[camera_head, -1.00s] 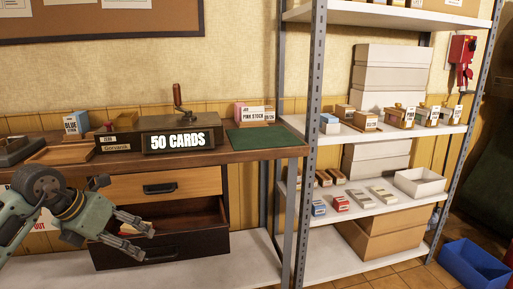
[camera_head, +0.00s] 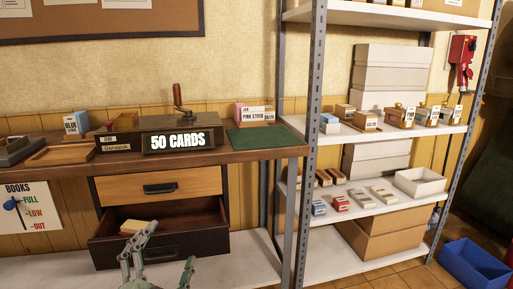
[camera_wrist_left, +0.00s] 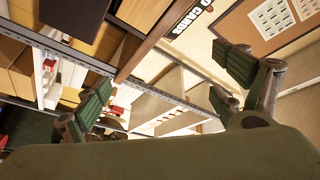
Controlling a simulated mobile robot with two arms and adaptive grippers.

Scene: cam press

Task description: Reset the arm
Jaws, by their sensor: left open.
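My left gripper (camera_head: 156,264) is at the bottom of the head view, in front of the open lower drawer (camera_head: 160,249). Its fingers point up and are spread apart with nothing between them. In the left wrist view the two green-padded fingers of the gripper (camera_wrist_left: 165,95) stand wide apart and empty. The rest of the left arm is below the head view's lower edge. My right gripper is in neither view.
The drawer holds a small yellowish item (camera_head: 135,227). Above it, the bench carries a press with a "50 CARDS" sign (camera_head: 178,141) and a green mat (camera_head: 262,139). Metal shelving (camera_head: 345,190) stands at right. A blue bin (camera_head: 474,266) is on the floor.

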